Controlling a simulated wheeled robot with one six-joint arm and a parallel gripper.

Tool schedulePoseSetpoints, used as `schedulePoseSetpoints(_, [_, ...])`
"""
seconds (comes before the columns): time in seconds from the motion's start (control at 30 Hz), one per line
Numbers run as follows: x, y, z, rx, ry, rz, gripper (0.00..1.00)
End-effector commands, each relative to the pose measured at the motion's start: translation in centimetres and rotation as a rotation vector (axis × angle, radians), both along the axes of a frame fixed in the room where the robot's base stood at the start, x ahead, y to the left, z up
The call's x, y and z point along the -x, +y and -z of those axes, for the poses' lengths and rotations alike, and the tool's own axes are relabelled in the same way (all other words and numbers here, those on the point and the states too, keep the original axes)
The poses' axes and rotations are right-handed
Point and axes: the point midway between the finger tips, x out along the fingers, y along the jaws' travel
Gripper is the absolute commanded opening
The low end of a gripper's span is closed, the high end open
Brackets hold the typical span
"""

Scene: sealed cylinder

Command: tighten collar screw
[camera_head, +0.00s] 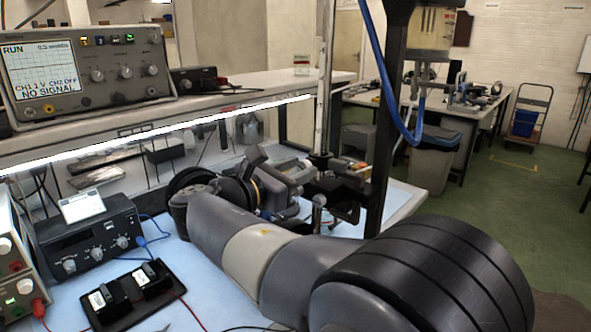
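A tall, slim, pale cylinder (325,75) stands upright at the middle of the head view. Dark clamp-like parts (345,185) surround its lower end, and a small grey round-headed piece (319,201) shows just below them. I cannot tell which of these parts is the collar or its screw. My arm reaches from the lower right across the bench, and its wrist end lies just left of the cylinder's foot. My gripper (302,172) seems to be close to the clamp parts. Its fingers are small and partly hidden by my own wrist, so their opening and any contact are unclear.
An oscilloscope (85,65) showing NO SIGNAL sits on the shelf (240,95). A black instrument (85,240) and a black battery holder (133,293) stand on the blue mat (215,308). A blue hose (385,85) hangs by a dark post right of the cylinder.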

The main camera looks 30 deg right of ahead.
Motion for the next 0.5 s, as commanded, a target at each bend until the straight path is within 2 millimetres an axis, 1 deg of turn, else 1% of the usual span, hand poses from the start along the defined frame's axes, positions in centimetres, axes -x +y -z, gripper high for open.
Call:
schedulePoseSetpoints(0.03, [0.0,0.01,0.0,0.0,0.0,0.0,0.31])
schedulePoseSetpoints(0.4, [0.01,0.02,-0.01,0.0,0.0,0.0,0.02])
schedulePoseSetpoints(0.5, [0.01,0.02,0.01,-0.001,-0.003,0.0,0.02])
